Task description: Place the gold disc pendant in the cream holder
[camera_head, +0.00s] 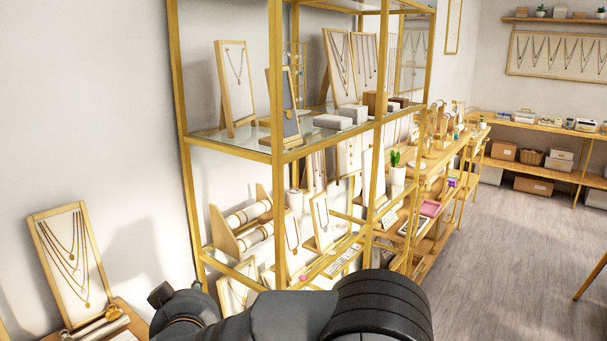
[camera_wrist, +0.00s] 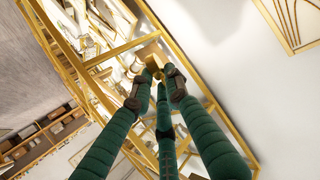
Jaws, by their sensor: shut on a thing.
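My gripper (camera_wrist: 159,80) shows in the wrist view, with its green, dark-tipped fingers closed around a small gold piece, the gold disc pendant (camera_wrist: 158,74). The fingertips cover part of the pendant. In the wrist view the gripper is in front of the gold-framed shelf. In the head view my dark arm crosses the bottom, and the gripper and pendant do not show. I cannot tell which item is the cream holder; several pale displays stand on the shelf, among them a stand with cream rolls (camera_head: 249,214).
A gold-framed shelf unit (camera_head: 277,190) with glass levels fills the middle, crowded with necklace boards and pale boxes (camera_head: 333,121). A necklace board (camera_head: 68,262) stands at lower left. A long side table (camera_head: 440,160) runs back. Open wooden floor (camera_head: 500,270) lies at right.

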